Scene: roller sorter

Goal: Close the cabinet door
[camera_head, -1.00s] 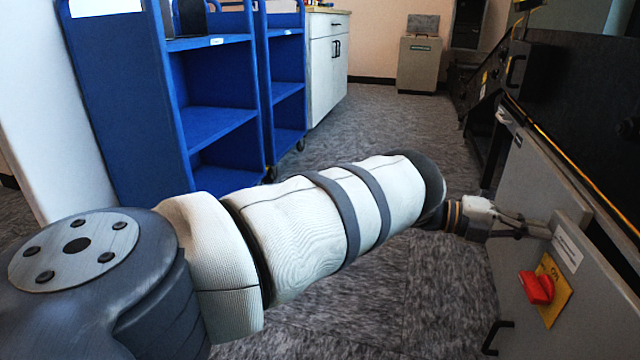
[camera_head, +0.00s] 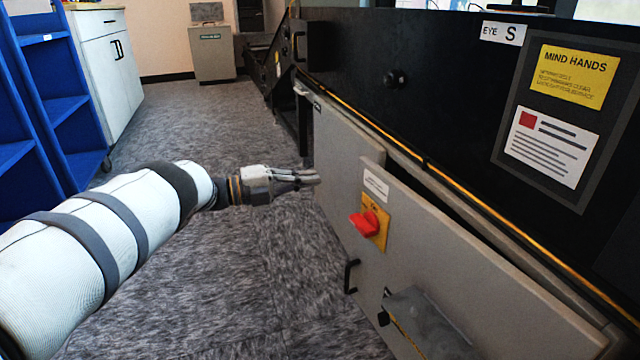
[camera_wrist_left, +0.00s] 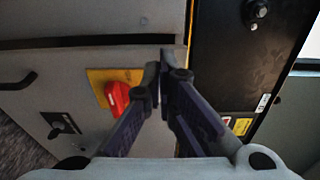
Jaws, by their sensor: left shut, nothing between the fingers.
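The grey cabinet door (camera_head: 450,240) carries a red switch (camera_head: 364,223) on a yellow plate and a white label. My left gripper (camera_head: 316,178) is shut and empty, left of the door's edge and level with the label. In the left wrist view the shut fingertips (camera_wrist_left: 163,75) point toward the cabinet front, just right of the red switch (camera_wrist_left: 117,97). The right gripper is not in view.
A black handle (camera_head: 350,276) sticks out low on the cabinet front. A grey block (camera_head: 428,318) projects at the lower middle; I cannot tell what it is. Blue shelves (camera_head: 60,100) and a white cabinet (camera_head: 107,70) stand at left. Carpet between is clear.

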